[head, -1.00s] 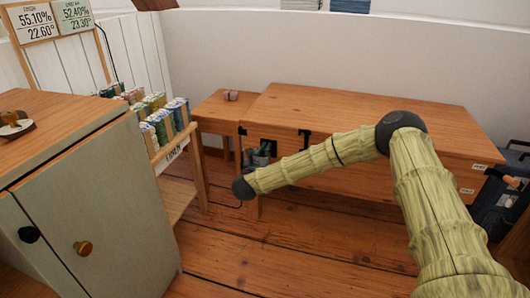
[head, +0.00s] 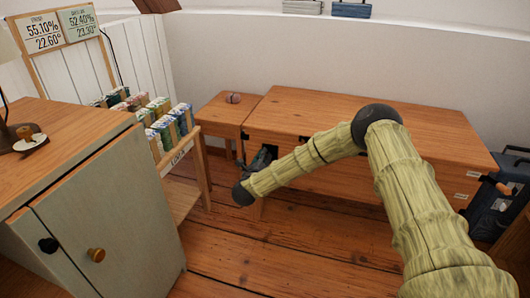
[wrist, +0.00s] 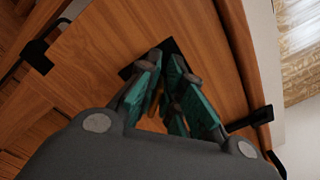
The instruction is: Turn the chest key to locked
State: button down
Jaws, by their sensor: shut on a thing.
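The wooden chest (head: 375,118) stands against the back wall with its lid down. In the wrist view its front panel (wrist: 95,50) fills much of the picture, tilted, with a black lock plate (wrist: 125,72) behind my fingers. My gripper (wrist: 169,66) has its teal fingers at that plate, shut on the key. A thin brass-coloured strip of the key (wrist: 154,102) shows between the fingers; the rest is hidden, so I cannot tell its angle. In the head view my gripper (head: 262,157) is small and dark at the chest's left front, partly hidden by my arm.
A small side table (head: 222,112) with a pinkish object (head: 233,98) adjoins the chest's left. A rack of boxes (head: 165,125) and a grey cabinet (head: 115,215) stand at left. A dark suitcase (head: 490,205) is at right. Floor (head: 290,255) before the chest is clear.

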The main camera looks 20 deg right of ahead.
jog(key=shift+w+a+f+n+p, duration=0.1)
jog(key=shift+a+f+n+p, duration=0.1)
jog(key=shift+n+p, duration=1.1)
jog(key=shift+a+f+n+p, duration=0.1)
jog(key=shift+f+n+p, duration=0.3)
jog(key=shift+n, duration=1.55)
jog(key=shift+w+a+f+n+p, duration=0.1)
jog(key=shift+n+p, duration=1)
jog(key=shift+n, duration=0.55)
jog(key=c, duration=1.6)
grip_release()
jog(key=shift+s, duration=0.1)
jog(key=v, duration=1.1)
jog(key=shift+s+a, duration=0.25)
jog(key=shift+s, duration=0.05)
